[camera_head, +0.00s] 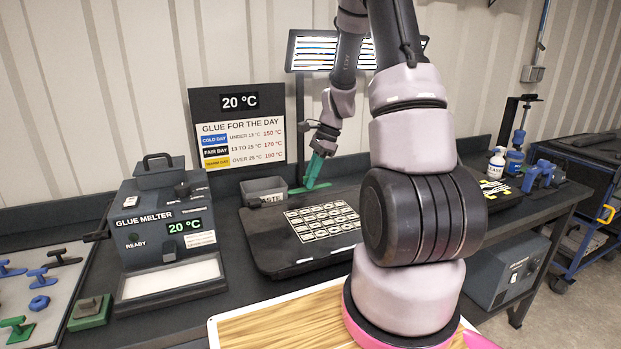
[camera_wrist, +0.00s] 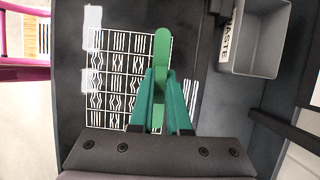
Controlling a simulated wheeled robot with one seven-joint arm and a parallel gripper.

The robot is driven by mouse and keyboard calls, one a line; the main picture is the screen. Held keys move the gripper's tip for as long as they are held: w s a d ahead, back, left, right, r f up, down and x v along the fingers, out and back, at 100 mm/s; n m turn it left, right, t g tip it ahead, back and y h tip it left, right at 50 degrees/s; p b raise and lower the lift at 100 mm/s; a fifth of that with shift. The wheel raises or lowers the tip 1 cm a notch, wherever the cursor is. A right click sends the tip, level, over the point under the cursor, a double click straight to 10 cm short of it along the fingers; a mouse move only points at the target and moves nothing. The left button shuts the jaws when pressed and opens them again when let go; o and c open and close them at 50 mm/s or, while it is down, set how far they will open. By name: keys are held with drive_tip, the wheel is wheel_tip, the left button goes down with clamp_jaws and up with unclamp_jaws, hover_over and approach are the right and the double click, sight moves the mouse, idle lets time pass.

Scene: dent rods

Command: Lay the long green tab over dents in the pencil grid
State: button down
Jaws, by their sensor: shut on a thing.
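My gripper (camera_head: 316,166) is shut on the long green tab (camera_head: 310,188), a flat bar with a rounded end. In the wrist view the tab (camera_wrist: 162,48) sticks out beyond the teal fingers (camera_wrist: 160,100) and overlaps the right part of the pencil grid (camera_wrist: 115,75). In the head view the tab is at the grid's (camera_head: 322,221) far edge, by the dark panel's (camera_head: 265,252) back. I cannot tell whether it touches the panel. The grid's cells hold white line patterns, some straight, some wavy. The fingers and tab hide part of the right columns.
A grey waste bin (camera_head: 264,190) stands just behind the panel. The glue melter (camera_head: 168,230) reads READY and 20 °C, beside a glue chart (camera_head: 242,142). A tray (camera_head: 30,300) of blue, black and green tabs is at far left. A white bottle (camera_head: 496,163) stands at right.

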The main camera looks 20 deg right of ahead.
sight(314, 188)
drive_tip(key=shift+d+f, duration=0.1)
drive_tip(key=shift+f, duration=3.15)
drive_tip(key=shift+f, duration=0.4)
drive_tip(key=c, duration=0.8)
unclamp_jaws()
drive_tip(key=v, duration=1)
drive_tip(key=shift+d+r, duration=0.15)
drive_tip(key=shift+r, duration=0.2)
